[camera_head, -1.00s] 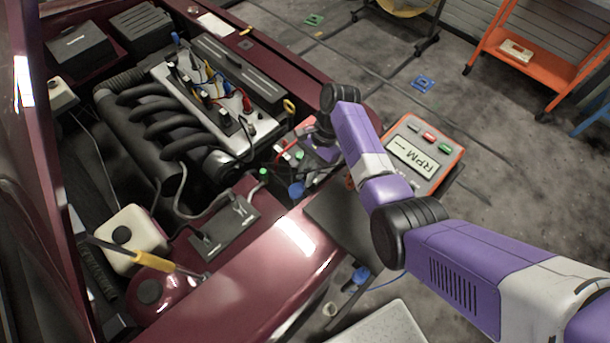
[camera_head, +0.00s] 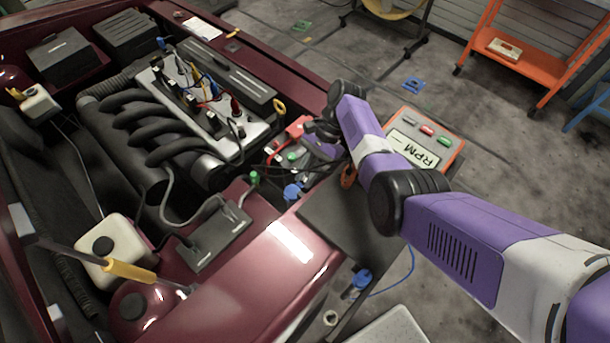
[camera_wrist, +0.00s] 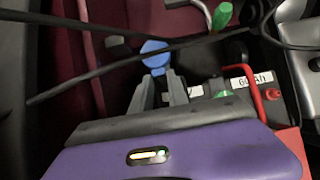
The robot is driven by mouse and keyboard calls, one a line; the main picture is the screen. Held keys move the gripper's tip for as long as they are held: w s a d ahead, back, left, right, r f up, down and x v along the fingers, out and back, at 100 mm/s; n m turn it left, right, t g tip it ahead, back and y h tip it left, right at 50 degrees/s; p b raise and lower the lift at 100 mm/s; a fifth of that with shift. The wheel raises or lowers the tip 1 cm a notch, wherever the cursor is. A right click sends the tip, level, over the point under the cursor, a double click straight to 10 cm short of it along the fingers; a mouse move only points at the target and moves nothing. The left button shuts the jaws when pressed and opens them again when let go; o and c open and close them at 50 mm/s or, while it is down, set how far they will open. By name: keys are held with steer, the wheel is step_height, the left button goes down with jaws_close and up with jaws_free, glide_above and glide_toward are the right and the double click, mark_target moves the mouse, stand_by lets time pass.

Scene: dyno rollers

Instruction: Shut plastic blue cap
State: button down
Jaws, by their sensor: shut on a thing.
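The blue plastic cap (camera_head: 292,192) is in the engine bay beside the battery (camera_head: 315,160). It also shows in the wrist view (camera_wrist: 154,52), top centre, as a round blue disc with a narrower part below. My gripper (camera_wrist: 158,74) has its two grey fingers on either side of the cap's lower part and is shut on it.
Dark cables (camera_wrist: 110,62) cross the wrist view close to the fingers. A green cap (camera_wrist: 222,16) and a red handle (camera_wrist: 259,100) are nearby on the right. The RPM box (camera_head: 425,145) lies beside my arm. The open hood edge is at left.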

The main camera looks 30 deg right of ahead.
steer(key=shift+d+f, duration=0.15)
steer(key=shift+f, duration=0.1)
steer(key=c, duration=1.3)
jaws_free()
steer(key=shift+r, duration=0.1)
steer(key=shift+b+v, duration=0.35)
steer(key=shift+v, duration=3.5)
